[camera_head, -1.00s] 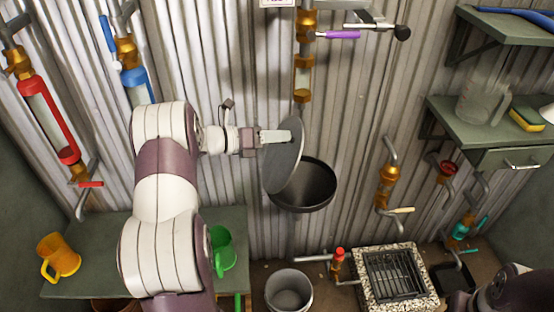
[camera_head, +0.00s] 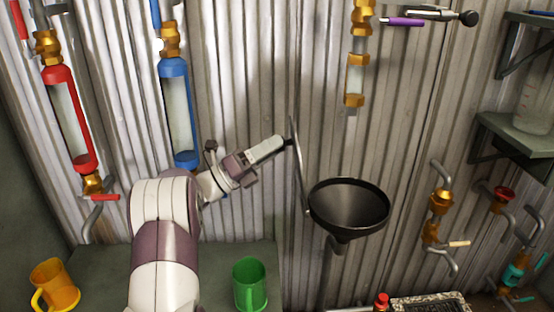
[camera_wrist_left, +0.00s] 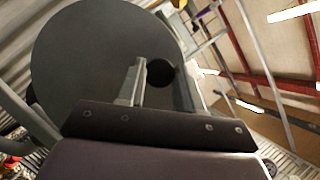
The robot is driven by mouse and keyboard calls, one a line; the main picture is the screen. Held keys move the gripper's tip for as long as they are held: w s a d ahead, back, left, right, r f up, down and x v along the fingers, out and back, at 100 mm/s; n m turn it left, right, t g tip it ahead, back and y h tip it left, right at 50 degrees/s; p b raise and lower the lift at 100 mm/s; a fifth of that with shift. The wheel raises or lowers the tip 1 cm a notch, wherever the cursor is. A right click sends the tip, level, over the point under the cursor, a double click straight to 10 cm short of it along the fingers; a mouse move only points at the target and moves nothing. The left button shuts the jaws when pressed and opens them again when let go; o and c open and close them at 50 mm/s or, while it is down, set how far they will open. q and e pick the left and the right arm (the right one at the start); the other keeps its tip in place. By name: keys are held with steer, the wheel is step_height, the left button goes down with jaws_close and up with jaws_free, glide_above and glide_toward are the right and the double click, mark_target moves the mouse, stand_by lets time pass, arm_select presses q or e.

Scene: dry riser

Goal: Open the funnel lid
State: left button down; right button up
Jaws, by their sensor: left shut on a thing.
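The black funnel (camera_head: 349,207) stands open-mouthed against the corrugated wall in the head view. Its round lid (camera_head: 298,170) is seen nearly edge-on, upright at the funnel's left rim. In the left wrist view the lid (camera_wrist_left: 95,65) is a large dark grey disc. My left gripper (camera_head: 284,143) is at the upper left face of the lid, shut on its dark round knob (camera_wrist_left: 160,72), which sits between the fingers in the left wrist view. My right gripper is out of view.
A green mug (camera_head: 250,284) and an orange mug (camera_head: 54,286) stand on the green bench at lower left. Red (camera_head: 70,120) and blue (camera_head: 178,115) sight-glass pipes run up the wall. A brass outlet pipe (camera_head: 355,80) hangs above the funnel.

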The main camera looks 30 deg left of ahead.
arm_select(q)
steer(key=shift+a, duration=0.2)
stand_by(0.3)
steer(key=c, duration=0.8)
jaws_free()
steer(key=shift+o, duration=0.2)
steer(key=shift+s+f, duration=0.1)
steer(key=v, duration=1.2)
steer(key=shift+f+b, duration=0.25)
steer(key=shift+b, duration=0.05)
steer(key=shift+s+a, duration=0.15)
